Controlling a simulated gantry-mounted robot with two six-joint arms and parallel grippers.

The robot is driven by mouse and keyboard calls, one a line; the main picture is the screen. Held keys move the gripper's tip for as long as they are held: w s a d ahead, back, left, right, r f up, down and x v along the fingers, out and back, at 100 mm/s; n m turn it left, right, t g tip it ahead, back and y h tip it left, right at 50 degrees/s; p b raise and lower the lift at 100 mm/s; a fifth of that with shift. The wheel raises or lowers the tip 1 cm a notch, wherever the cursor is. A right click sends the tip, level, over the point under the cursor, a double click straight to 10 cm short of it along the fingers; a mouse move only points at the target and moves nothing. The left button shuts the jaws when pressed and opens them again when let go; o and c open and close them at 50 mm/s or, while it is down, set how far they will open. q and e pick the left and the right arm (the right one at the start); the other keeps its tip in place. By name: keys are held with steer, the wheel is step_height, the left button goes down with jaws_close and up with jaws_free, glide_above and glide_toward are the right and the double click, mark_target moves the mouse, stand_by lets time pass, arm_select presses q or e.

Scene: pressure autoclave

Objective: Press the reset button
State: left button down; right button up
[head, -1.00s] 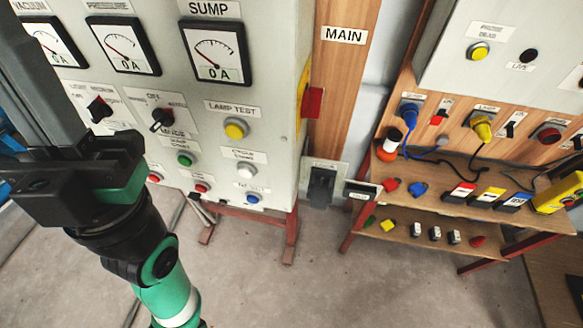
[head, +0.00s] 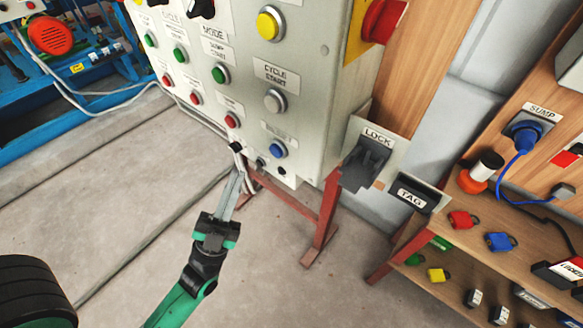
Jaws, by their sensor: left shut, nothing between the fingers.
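A blue button (head: 277,149) sits low on the front of the grey control panel (head: 318,95), below the white CYCLE START button (head: 274,101). The label above the blue button is too small to read. My left gripper (head: 238,168) is shut and empty. Its long grey fingers point up toward the panel's lower edge, left of the blue button and a little below it in the picture. I cannot tell whether the fingertips touch the panel; they look apart from the button. My right gripper is not in view.
Red buttons (head: 232,121) and green buttons (head: 220,73) are left of the blue one. A LOCK box (head: 366,162) and TAG box (head: 416,196) hang right of the panel. A wooden shelf (head: 470,260) with padlocks stands at right. The floor in front is bare.

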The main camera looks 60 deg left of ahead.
mark_target(276, 151)
arm_select(q)
steer(key=shift+n+g+y, duration=0.3)
steer(key=shift+g+y, duration=0.2)
steer(key=shift+g, duration=0.1)
steer(key=f, duration=0.1)
steer(key=s+a+f, duration=0.1)
steer(key=f+b, duration=0.1)
steer(key=f, duration=0.1)
steer(key=shift+s+a, duration=0.15)
steer(key=shift+s, duration=0.1)
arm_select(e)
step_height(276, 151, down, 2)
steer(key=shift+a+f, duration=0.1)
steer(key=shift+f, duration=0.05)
arm_select(q)
steer(key=w+a+b, duration=0.1)
steer(key=w+a, duration=0.2)
steer(key=w, duration=0.5)
steer(key=shift+w, duration=0.15)
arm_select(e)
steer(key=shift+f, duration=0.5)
arm_select(q)
steer(key=shift+w+a, duration=0.1)
stand_by(0.4)
steer(key=shift+w+a, duration=0.15)
steer(key=shift+w, duration=0.15)
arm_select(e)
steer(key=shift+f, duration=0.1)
